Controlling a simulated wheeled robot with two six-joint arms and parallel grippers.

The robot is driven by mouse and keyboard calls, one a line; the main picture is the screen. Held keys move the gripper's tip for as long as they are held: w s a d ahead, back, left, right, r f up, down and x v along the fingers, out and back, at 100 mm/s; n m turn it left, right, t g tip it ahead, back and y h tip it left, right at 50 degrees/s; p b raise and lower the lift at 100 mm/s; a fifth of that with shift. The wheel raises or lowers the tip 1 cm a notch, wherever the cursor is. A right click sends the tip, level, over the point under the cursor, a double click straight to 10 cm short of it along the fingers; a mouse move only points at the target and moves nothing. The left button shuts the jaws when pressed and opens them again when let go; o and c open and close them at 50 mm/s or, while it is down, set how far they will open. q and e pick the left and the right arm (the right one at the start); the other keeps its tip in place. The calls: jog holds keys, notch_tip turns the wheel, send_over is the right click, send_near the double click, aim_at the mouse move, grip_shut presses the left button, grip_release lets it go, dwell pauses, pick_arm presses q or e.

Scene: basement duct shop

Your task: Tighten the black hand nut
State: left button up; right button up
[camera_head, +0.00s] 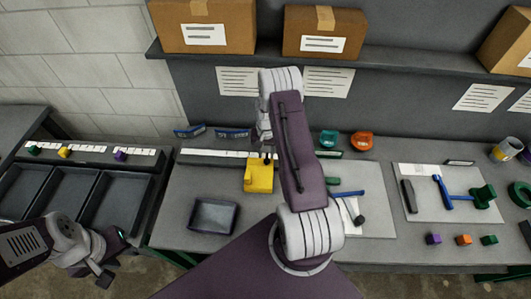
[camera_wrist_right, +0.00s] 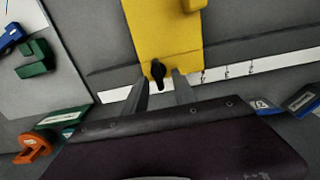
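The black hand nut (camera_wrist_right: 158,71) sits at the near end of the yellow block (camera_wrist_right: 165,35) in the right wrist view. In the head view the yellow block (camera_head: 259,179) stands on the bench beside my right arm, with the small dark nut (camera_head: 267,160) at its far edge. My right gripper (camera_wrist_right: 161,77) is open, with one finger on each side of the nut in the wrist view. Gaps show between nut and fingers; its depth between them is unclear. My left gripper (camera_head: 104,276) hangs low at the left, away from the nut; its opening is unclear.
A dark tray (camera_head: 213,230) stands left of the yellow block. Green (camera_head: 327,139) and orange (camera_head: 361,141) tools lie behind, right of my arm. A board (camera_head: 425,209) with blue and green parts lies at right. Black bins (camera_head: 68,215) stand at left. A shelf (camera_head: 400,65) with boxes spans the back.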

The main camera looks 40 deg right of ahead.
jog(key=shift+s+d+f, duration=0.1)
jog(key=shift+d+f, duration=0.15)
jog(key=shift+f, duration=0.8)
pick_arm(q)
jog(key=shift+s+d+r, duration=0.15)
jog(key=shift+d+r, duration=0.05)
jog(key=shift+r, duration=0.2)
pick_arm(e)
jog(key=shift+a, duration=0.1)
grip_shut()
pick_arm(q)
jog(key=shift+f, duration=0.15)
pick_arm(e)
jog(key=m+b, duration=0.2)
jog(key=m, duration=0.1)
jog(key=shift+f, duration=0.1)
jog(key=m+b, duration=0.2)
jog(key=m, duration=0.3)
jog(key=m+b, duration=0.2)
jog(key=m, duration=0.3)
pick_arm(q)
notch_tip(320, 180, down, 7)
jog(key=b, duration=0.1)
pick_arm(e)
jog(key=shift+m, duration=2.4)
jog(key=shift+r, duration=0.2)
